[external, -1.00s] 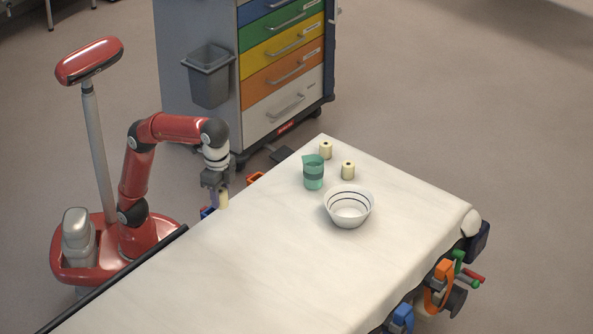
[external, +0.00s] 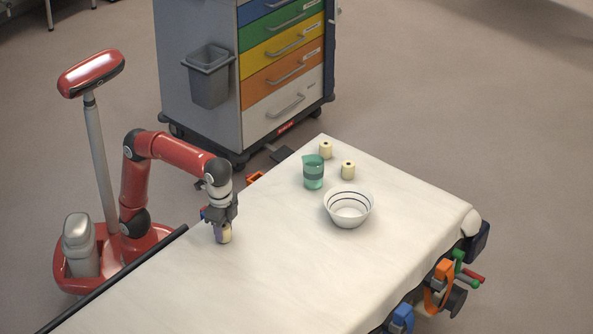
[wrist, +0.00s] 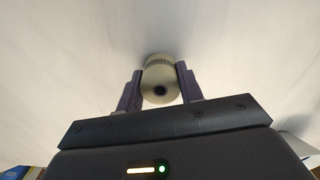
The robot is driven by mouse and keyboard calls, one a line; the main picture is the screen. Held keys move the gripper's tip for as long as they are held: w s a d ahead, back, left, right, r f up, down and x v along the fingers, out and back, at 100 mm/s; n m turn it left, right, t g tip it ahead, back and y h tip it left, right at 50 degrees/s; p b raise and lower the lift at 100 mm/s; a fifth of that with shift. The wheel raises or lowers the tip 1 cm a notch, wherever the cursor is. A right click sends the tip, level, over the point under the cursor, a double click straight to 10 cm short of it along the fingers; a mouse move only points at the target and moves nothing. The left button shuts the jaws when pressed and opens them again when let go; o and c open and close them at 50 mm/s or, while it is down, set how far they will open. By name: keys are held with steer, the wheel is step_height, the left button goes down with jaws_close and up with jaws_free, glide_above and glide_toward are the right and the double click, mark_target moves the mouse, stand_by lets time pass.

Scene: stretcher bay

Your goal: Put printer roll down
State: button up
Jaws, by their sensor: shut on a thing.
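A cream printer roll (external: 226,237) is between the fingers of my gripper (external: 222,232), at the left edge of the white-covered stretcher (external: 290,270). In the wrist view the roll (wrist: 160,84) has its round end with a dark core hole facing the camera, and both purple-grey fingers of my gripper (wrist: 160,88) press on its sides. The roll is low over the sheet. I cannot tell whether its underside touches the cloth. Two similar cream rolls stand at the far end, one at the back (external: 326,150) and one nearer (external: 348,170).
A green jug (external: 313,172) and a white bowl with dark rings (external: 349,207) stand right of my gripper. A drawer cart (external: 240,80) with a grey bin (external: 208,76) is behind. The sheet in front of the bowl is clear.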

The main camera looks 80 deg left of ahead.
steer(key=shift+f, duration=0.15)
steer(key=o, duration=1)
